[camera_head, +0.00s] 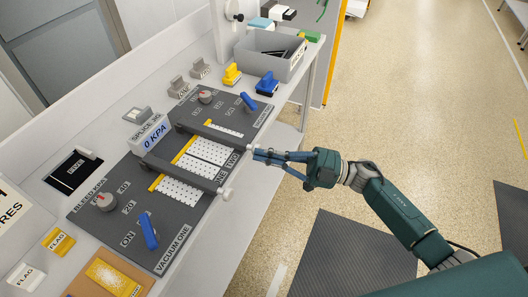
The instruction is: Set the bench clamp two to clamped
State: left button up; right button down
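The splice jig on the bench has two dark clamp bars. The farther bar (222,135), beside the "TWO" label, is the one I take as bench clamp two. Its right end is at my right gripper (258,155), whose fingertips cover where a knob would be. I cannot tell whether the fingers are closed on it or only beside it. The nearer bar (188,176), beside the "ONE" label, ends in a white knob (227,195) and is free of my gripper. Both bars lie low across the white perforated plates (208,152). My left gripper is not in view.
A "0 KPA" display (153,135) stands behind the jig. A blue vacuum one lever (148,231) is nearer, another blue lever (249,101) farther. Dials sit on both panels. A grey bin (270,58) stands at the far end. Open floor lies right of the bench.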

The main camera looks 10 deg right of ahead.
jog(key=shift+w+d+f+h, duration=0.1)
jog(key=shift+d+f+h, duration=0.2)
jog(key=shift+f, duration=0.35)
jog(key=v, duration=1.1)
jog(key=shift+s+d, duration=0.15)
jog(key=shift+s, duration=0.05)
